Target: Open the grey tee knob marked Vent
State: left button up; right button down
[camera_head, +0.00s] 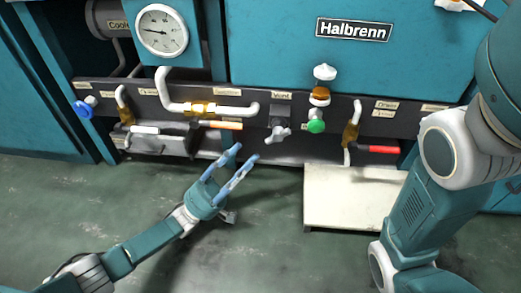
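The grey tee knob (278,135) sits on the dark valve panel, below a small label that reads Vent (281,96). My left gripper (245,155) is open and empty. Its two fingers point up and right toward the panel, and its tips are a little below and left of the knob, apart from it in the picture. How far the tips are from the panel in depth is hard to tell. My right arm shows at the right, but its gripper is not in view.
A green round knob (316,126) is close right of the tee knob. An orange-handled valve (222,125) is to its left, a red lever (382,149) further right, a blue knob (83,109) far left. A pale step (350,199) stands below right. Open floor lies in front.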

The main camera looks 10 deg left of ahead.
pick_arm(q)
jog(key=s+a, duration=0.4)
jog(key=a, duration=0.4)
jog(key=shift+s, duration=0.1)
